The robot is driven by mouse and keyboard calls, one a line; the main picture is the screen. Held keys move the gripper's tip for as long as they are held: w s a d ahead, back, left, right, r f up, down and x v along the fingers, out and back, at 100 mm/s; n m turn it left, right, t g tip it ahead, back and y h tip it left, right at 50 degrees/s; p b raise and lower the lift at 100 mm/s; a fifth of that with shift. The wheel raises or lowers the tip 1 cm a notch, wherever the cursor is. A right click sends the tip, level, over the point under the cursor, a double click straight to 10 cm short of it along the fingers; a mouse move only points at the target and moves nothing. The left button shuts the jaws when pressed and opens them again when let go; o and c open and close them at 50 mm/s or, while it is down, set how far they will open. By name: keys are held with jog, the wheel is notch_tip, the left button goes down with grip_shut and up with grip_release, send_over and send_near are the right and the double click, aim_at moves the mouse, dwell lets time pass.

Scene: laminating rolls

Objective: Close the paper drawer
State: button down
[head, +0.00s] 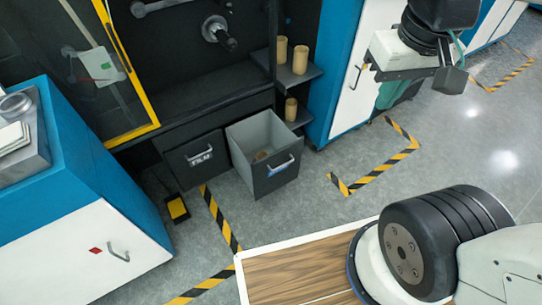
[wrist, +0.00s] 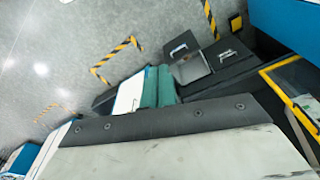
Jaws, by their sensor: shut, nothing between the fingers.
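The paper drawer appears to be the grey open-topped drawer (head: 240,135) in the dark machine. It stands pulled out, with a brownish item (head: 261,155) inside. Its dark front carries a pale handle (head: 280,167). The drawer also shows in the wrist view (wrist: 186,62), near the top right of the middle. My gripper (head: 405,74) is at the upper right in the head view, apart from the drawer and to its right. A pale plate with a dark bolted bar fills the lower wrist view.
A shut drawer marked FILM (head: 198,157) sits left of the open one. Shelves with tan rolls (head: 300,60) and a blue-white cabinet (head: 350,70) stand to the right. A wood-topped surface (head: 300,268) is in front. Striped tape marks open floor (head: 300,205) before the drawer.

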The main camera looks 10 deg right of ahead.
jog(key=w+d+f+m+t, duration=0.1)
jog(key=w+d+f+m, duration=0.1)
jog(key=w+f, duration=0.5)
jog(key=w+d+f+m+t, duration=0.1)
jog(key=w+d+f+m, duration=0.15)
jog(key=w, duration=0.85)
jog(key=w+d+f+m+t, duration=0.1)
jog(key=w+f+m+t, duration=0.1)
jog(key=w+f, duration=1)
jog(key=m+t+y, duration=0.3)
jog(key=m, duration=0.4)
send_near(286, 150)
jog(key=s+d+r, duration=0.2)
jog(key=s, duration=0.5)
jog(key=x, duration=0.4)
jog(key=w+r+x, duration=0.1)
jog(key=x, duration=0.7)
jog(key=shift+w+a+r, duration=0.1)
jog(key=shift+w+r, duration=0.2)
jog(key=shift+w, duration=0.1)
jog(key=shift+w+a, duration=0.15)
jog(key=shift+w, duration=0.4)
